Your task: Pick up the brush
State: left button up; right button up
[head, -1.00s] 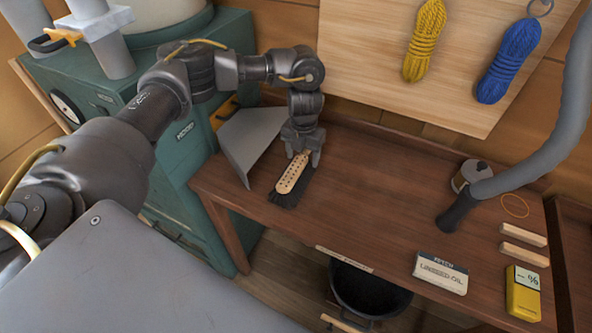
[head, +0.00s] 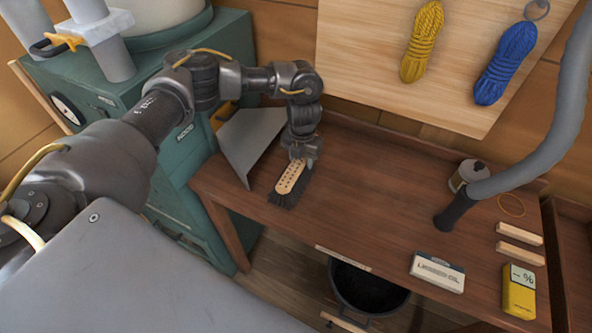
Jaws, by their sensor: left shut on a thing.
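The brush (head: 291,179) has a pale wooden back with rows of dark dots and dark bristles. It is at the left part of the wooden bench, beside a grey metal dustpan-like sheet. My left gripper (head: 302,160) comes down over the far end of the brush and is shut on it. The fingers partly hide that end. The brush is at or very near the bench top; I cannot tell whether it is clear of it. My right gripper is not in view.
The grey sheet (head: 250,141) stands close left of the brush. A grey hose (head: 535,140), a tin (head: 468,175), a linseed oil box (head: 437,271), wooden blocks (head: 520,234) and a yellow meter (head: 519,291) occupy the right. The bench (head: 380,200) middle is clear. A black bucket (head: 368,287) is below.

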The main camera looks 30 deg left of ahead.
pick_arm(q)
jog(key=shift+r+b, duration=0.5)
jog(key=shift+r, duration=0.1)
jog(key=s+d+r+b, duration=0.1)
jog(key=s+d+r, duration=0.2)
jog(key=r, duration=0.1)
jog(key=s+d+r+b, duration=0.1)
jog(key=s+d+r, duration=0.2)
jog(key=s+r, duration=0.1)
jog(key=s+d+r+b, duration=0.1)
jog(key=s+d+r, duration=0.2)
jog(key=r, duration=0.1)
jog(key=shift+s+d, duration=0.15)
jog(key=shift+s, duration=0.1)
jog(key=shift+f, duration=0.1)
